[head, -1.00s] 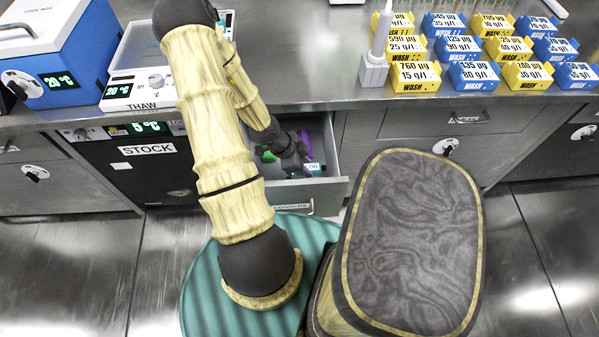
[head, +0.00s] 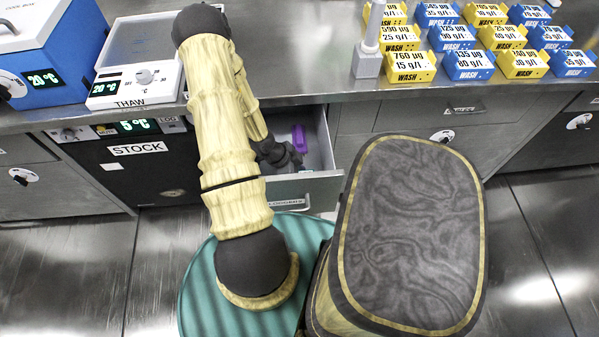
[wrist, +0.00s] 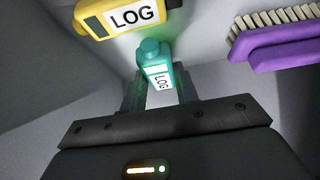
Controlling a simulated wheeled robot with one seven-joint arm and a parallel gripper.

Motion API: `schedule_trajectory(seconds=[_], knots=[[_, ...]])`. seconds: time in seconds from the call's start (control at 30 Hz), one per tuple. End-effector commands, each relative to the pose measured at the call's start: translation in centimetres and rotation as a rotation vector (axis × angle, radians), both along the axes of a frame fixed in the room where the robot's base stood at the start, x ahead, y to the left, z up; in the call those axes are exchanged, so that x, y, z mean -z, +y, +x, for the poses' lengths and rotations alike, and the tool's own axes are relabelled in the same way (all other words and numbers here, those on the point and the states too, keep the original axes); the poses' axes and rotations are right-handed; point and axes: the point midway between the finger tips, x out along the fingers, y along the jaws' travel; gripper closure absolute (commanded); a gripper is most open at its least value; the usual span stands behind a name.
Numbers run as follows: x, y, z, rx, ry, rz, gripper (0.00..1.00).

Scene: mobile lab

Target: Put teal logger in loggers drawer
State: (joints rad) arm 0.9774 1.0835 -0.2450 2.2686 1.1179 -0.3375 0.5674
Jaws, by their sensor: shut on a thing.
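The teal logger (wrist: 158,78), with a white LOG label, is between the fingertips of my gripper (wrist: 160,88) in the wrist view. My gripper is shut on it. In the head view my gripper (head: 282,158) is inside the open loggers drawer (head: 325,185), near its front. The logger is mostly hidden there, with only a small teal patch beside the fingers. I cannot tell whether the logger touches the drawer floor.
A yellow logger (wrist: 122,14) lies beside the teal one in the wrist view. A purple brush (wrist: 275,40) is to the right; its purple shape (head: 299,138) also shows in the head view. The drawer walls are close around my gripper. Yellow and blue wash boxes (head: 468,64) stand on the counter.

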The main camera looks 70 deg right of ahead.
Motion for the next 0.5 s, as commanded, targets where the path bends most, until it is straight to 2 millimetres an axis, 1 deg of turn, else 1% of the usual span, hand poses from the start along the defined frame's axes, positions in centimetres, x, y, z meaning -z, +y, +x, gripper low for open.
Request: schedule_trajectory(seconds=[0.13, 0.5], knots=[[0.0, 0.0, 0.0, -0.002, 0.0, 0.001, 0.92], [1.0, 0.0, 0.1, -0.004, 0.0, 0.001, 0.92]])
